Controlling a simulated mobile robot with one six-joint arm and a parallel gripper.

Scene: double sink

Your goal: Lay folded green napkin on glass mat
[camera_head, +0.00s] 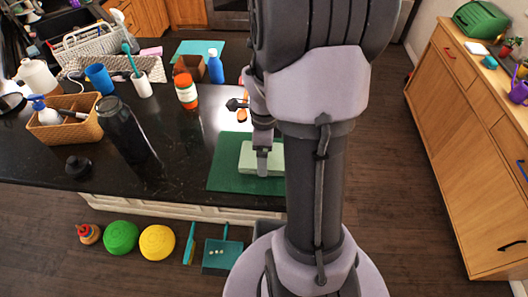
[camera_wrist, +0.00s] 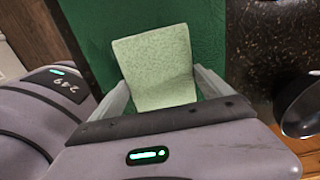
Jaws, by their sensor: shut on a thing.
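The folded green napkin (camera_head: 246,155) is pale green and speckled, a neat block. It also shows in the wrist view (camera_wrist: 155,62). My gripper (camera_head: 262,164) points down at the napkin. In the wrist view its two fingers (camera_wrist: 160,88) are on either side of the napkin, shut on it. The dark green mat (camera_head: 224,172) lies on the black counter under the napkin and fills the middle of the wrist view (camera_wrist: 92,30). I cannot tell whether the napkin touches the mat. My arm hides the right side of the mat and napkin.
A dark bottle (camera_head: 122,128) and black lid (camera_head: 78,166) stand left of the mat. A wicker basket (camera_head: 62,130) is far left. The counter's front edge is close.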

